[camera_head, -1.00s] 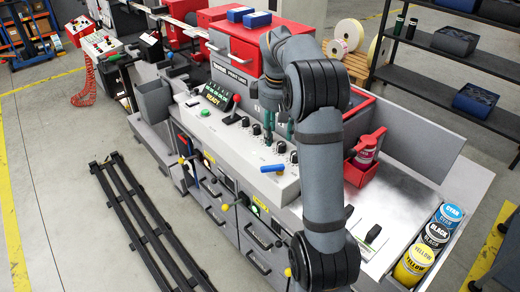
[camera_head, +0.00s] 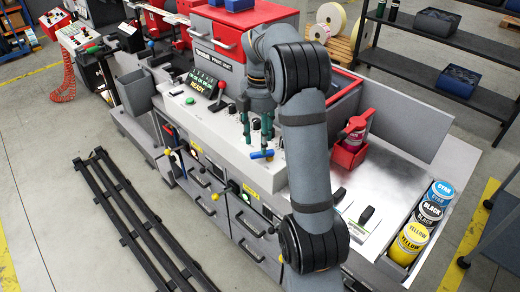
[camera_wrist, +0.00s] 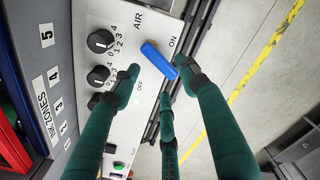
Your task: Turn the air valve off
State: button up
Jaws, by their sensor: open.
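The air valve's blue handle (camera_head: 262,154) sits on the pale front panel (camera_head: 205,128). The wrist view shows this handle (camera_wrist: 158,60) slanting across the panel between the printed "AIR", "ON" and "OFF" marks. "ON" is beside it on the right and "OFF" is below left. My gripper (camera_head: 256,134) is right above the handle with its green fingers pointing down. In the wrist view my gripper (camera_wrist: 157,74) is open, with fingers on both sides of the handle. The right fingertip overlaps the handle's lower end; I cannot tell whether it touches.
Black dials (camera_wrist: 99,41) stand in a row beside the valve. A red lever (camera_head: 218,95) and screen (camera_head: 195,88) are to the left. Black floor rails (camera_head: 130,215) lie in front.

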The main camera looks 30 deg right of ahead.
jog(key=shift+f, duration=1.9)
jog(key=shift+w, duration=0.1)
jog(key=shift+c, duration=0.5)
grip_shut()
